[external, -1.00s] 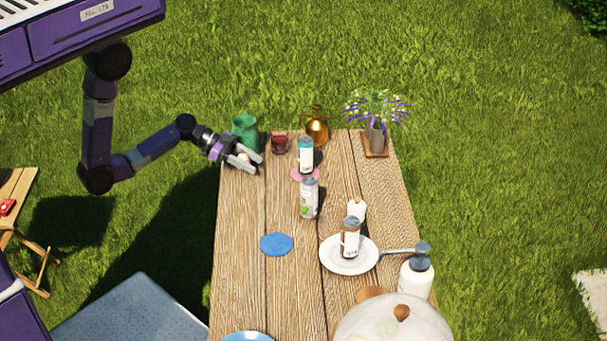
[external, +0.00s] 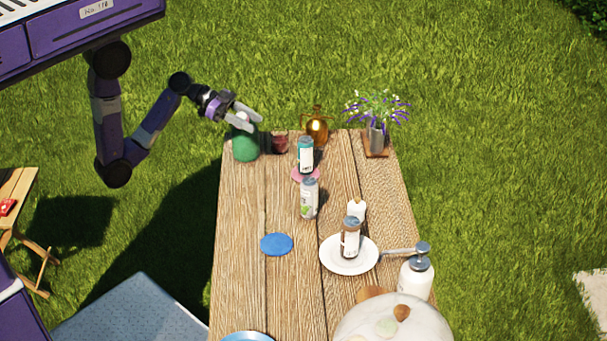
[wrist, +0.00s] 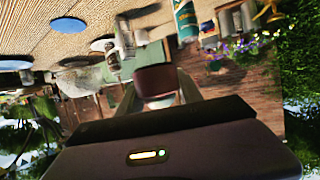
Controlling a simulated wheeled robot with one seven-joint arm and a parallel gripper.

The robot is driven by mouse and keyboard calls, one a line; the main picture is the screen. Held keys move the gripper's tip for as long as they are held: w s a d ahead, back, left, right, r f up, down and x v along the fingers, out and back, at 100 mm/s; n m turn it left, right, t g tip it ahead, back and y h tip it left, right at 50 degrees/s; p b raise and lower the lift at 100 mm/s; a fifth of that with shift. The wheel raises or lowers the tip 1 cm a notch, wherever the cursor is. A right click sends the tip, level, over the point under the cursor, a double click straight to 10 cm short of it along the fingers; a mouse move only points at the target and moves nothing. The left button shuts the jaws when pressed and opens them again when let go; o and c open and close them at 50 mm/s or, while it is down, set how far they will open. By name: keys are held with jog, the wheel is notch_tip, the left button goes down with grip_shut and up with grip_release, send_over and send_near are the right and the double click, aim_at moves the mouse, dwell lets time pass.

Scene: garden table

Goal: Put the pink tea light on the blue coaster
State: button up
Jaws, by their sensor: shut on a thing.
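My gripper (external: 241,112) is raised above the far left corner of the table, over the green pot. The blue coaster (external: 277,244) lies flat and bare on the table, left of the middle and well nearer than my gripper. It also shows at the upper left of the wrist view (wrist: 68,24).
A green pot (external: 245,147), a dark red glass (external: 279,144) and an amber bottle (external: 317,128) line the far edge. A white plate (external: 345,267) bears a brown jar. Planks around the blue coaster are clear.

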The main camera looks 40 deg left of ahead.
jog(key=s+d+r+m+g+h, duration=0.1)
jog(key=d+m+g, duration=0.1)
jog(key=d, duration=0.3)
jog(key=s+d+r+m+g, duration=0.1)
jog(key=s+d+g, duration=0.1)
jog(key=d, duration=0.3)
jog(key=m+g+y, duration=0.2)
jog(key=m+g, duration=0.6)
jog(key=g, duration=0.1)
send_over(278, 250)
notch_tip(278, 250, down, 17)
jog(key=shift+d+f+b, duration=0.1)
jog(key=shift+f+b, duration=0.05)
jog(key=shift+b, duration=0.3)
jog(key=shift+f, duration=2.15)
jog(key=shift+f, duration=0.2)
jog(key=o, duration=1.3)
jog(key=shift+r, duration=0.1)
jog(key=shift+o, duration=0.2)
jog(key=shift+r, duration=0.15)
